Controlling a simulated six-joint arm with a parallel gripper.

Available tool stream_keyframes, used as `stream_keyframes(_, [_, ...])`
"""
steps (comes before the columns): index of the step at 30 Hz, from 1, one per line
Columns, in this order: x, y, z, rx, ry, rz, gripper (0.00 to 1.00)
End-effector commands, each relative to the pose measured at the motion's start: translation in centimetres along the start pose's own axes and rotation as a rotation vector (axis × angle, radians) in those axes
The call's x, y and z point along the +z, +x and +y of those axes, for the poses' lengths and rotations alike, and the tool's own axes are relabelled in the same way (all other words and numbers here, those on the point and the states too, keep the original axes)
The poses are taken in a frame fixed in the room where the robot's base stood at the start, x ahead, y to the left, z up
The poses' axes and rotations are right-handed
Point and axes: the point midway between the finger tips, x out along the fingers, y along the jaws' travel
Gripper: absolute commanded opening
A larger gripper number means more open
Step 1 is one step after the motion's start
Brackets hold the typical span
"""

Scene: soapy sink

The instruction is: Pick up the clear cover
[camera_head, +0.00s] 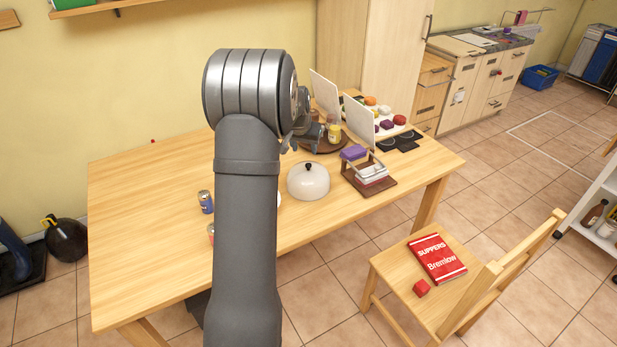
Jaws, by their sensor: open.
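A pale domed cover (308,183) with a dark knob on top sits on the wooden table, right of my arm. It looks whitish, and I cannot tell how clear it is or whether anything is under it. My gripper (290,145) is open, above the table and up and slightly left of the cover, apart from it. My arm hides part of the gripper and the table's middle.
A wooden rack (369,181) with white dishes and a purple block (354,152) stands right of the cover. A blue can (206,201) stands left of my arm. The table's left side is mostly clear.

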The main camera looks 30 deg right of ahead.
Motion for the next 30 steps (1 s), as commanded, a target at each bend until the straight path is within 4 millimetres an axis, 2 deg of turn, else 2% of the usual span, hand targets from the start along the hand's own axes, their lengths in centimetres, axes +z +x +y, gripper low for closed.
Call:
stream_keyframes(3, [0.0, 2.6, 0.0, 0.000, 0.000, -0.002, 0.46])
stream_keyframes(9, [-0.1, 5.8, 0.0, -0.001, 0.000, 0.000, 0.46])
stream_keyframes(17, [-0.2, 7.4, -0.1, -0.001, 0.000, 0.001, 0.46])
stream_keyframes(25, [-0.6, 10.8, -0.1, -0.001, 0.000, 0.000, 0.46])
stream_keyframes(30, [-0.7, 11.9, -0.1, -0.002, 0.000, 0.003, 0.46])
